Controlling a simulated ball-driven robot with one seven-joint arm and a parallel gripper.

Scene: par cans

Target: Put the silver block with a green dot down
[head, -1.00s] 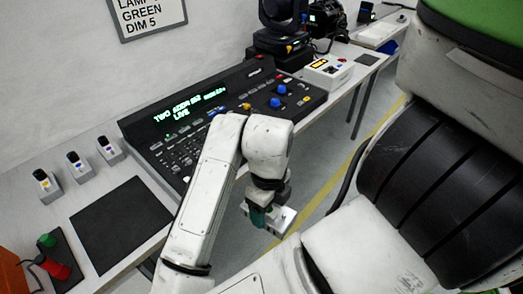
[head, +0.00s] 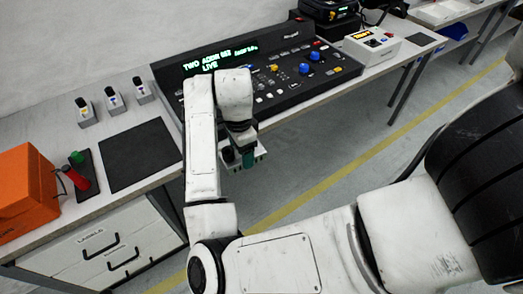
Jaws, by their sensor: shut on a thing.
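My gripper (head: 247,160) hangs in front of the table edge, over the floor, below the console. It is shut on a pale silver block (head: 260,153), which shows partly beside the teal fingers. The green dot cannot be made out, and the rest of the block is hidden by the gripper. A black mat (head: 139,155) lies bare on the table, to the left of the gripper.
A lighting console (head: 290,75) with a lit display stands on the table. Several small grey blocks (head: 113,99) stand behind the mat. A red and green object (head: 78,172) and an orange box (head: 22,195) are at the left. Drawers (head: 110,248) sit under the table.

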